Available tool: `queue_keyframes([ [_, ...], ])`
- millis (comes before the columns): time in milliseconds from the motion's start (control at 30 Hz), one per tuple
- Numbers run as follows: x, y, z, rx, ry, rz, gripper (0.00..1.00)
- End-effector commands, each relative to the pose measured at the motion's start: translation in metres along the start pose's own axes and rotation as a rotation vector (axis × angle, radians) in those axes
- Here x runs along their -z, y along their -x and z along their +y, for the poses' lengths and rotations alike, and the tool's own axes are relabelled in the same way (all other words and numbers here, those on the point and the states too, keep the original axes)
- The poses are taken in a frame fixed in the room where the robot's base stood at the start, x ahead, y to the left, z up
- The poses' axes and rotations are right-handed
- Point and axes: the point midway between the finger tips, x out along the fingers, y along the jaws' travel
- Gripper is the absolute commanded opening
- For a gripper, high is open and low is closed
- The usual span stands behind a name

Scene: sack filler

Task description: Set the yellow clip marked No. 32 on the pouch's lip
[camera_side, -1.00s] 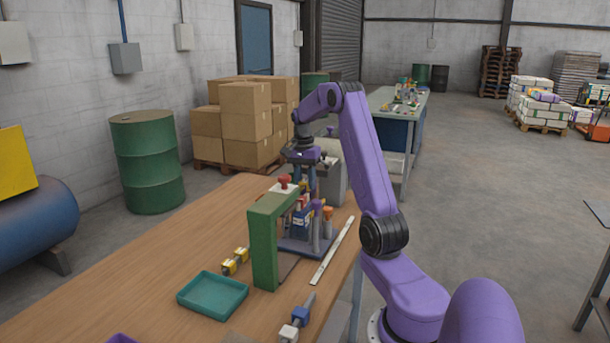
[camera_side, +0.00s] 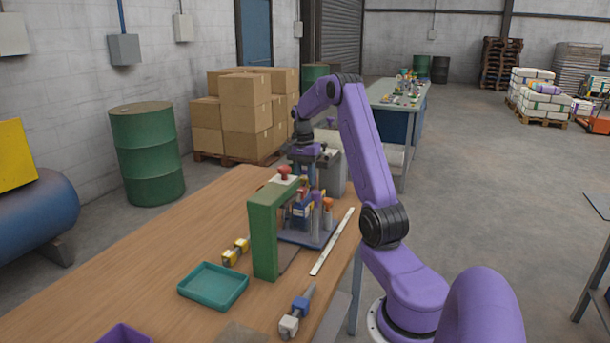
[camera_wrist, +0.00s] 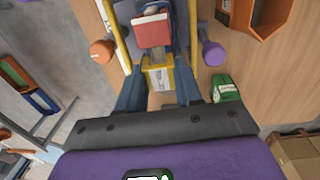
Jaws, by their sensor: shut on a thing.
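My gripper (camera_wrist: 159,82) points down over the filler stand, its two blue fingers closed on a yellow clip (camera_wrist: 158,77). The clip has a pale label, too small to read. In the wrist view it sits between two yellow bars, just below a red-topped piece (camera_wrist: 152,30). In the side view my gripper (camera_side: 304,180) is behind the green frame (camera_side: 264,230), above a blue, red and white item (camera_side: 301,206) that may be the pouch. The pouch's lip is not clear in either view, and I cannot tell whether the clip touches it.
Purple-topped (camera_side: 316,200) and orange-topped (camera_side: 327,206) posts flank the work. A teal tray (camera_side: 213,303), a yellow-and-black piece (camera_side: 236,251), a blue-and-white piece (camera_side: 294,318) and a white strip (camera_side: 332,243) lie on the table.

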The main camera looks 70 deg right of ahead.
Motion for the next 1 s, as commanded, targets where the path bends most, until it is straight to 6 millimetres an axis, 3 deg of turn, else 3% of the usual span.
queue_keyframes([
  [867, 0.000, -0.019, -0.001, 0.000, 0.000, 0.000, 0.00],
  [900, 0.000, -0.019, -0.001, 0.000, 0.000, 0.000, 0.41],
  [967, 0.000, -0.019, -0.001, 0.000, 0.000, 0.000, 0.61],
  [1000, 0.000, -0.019, -0.001, 0.000, 0.000, 0.000, 0.65],
])
